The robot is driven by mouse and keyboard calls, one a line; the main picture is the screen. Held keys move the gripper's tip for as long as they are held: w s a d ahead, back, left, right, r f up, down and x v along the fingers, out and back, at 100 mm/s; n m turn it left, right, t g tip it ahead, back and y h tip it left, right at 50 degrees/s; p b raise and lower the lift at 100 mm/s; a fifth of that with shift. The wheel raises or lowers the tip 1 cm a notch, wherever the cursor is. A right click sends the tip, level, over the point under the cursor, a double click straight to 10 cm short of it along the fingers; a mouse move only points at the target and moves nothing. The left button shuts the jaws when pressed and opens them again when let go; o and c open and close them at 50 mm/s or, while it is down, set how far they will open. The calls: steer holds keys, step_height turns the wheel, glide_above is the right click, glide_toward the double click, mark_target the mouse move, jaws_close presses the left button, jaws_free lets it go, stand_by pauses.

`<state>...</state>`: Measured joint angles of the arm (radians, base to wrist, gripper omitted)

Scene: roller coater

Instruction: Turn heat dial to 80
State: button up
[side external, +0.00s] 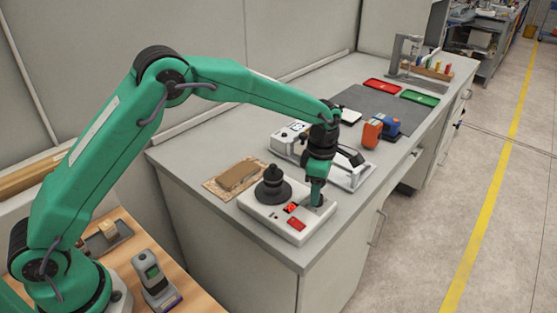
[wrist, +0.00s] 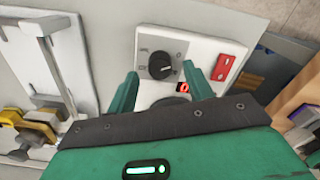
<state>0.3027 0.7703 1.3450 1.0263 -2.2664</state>
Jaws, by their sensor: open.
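The heat dial (wrist: 160,66) is a round black knob with a white pointer mark on a grey panel. Its pointer points right and slightly down in the wrist view; the scale is too small to read. The dial sits on a white unit (side external: 262,218) with a red display (wrist: 183,87), whose digits I cannot read surely, and a red switch (wrist: 223,67). My gripper (wrist: 164,75) is open, with its green fingers on either side of the dial in the picture; contact cannot be told. In the side view my gripper (side external: 318,199) hides the dial.
A black stepped round piece (side external: 271,188) stands on the unit. A brown block (side external: 237,176) lies behind it. A white machine (side external: 350,172) stands close beyond my gripper. Orange (side external: 372,133) and blue (side external: 390,126) items, a red tray (side external: 383,86) and a green tray (side external: 420,97) lie farther back.

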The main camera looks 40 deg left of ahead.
steer(key=shift+f, duration=1.1)
steer(key=shift+c, duration=0.4)
steer(key=c, duration=0.9)
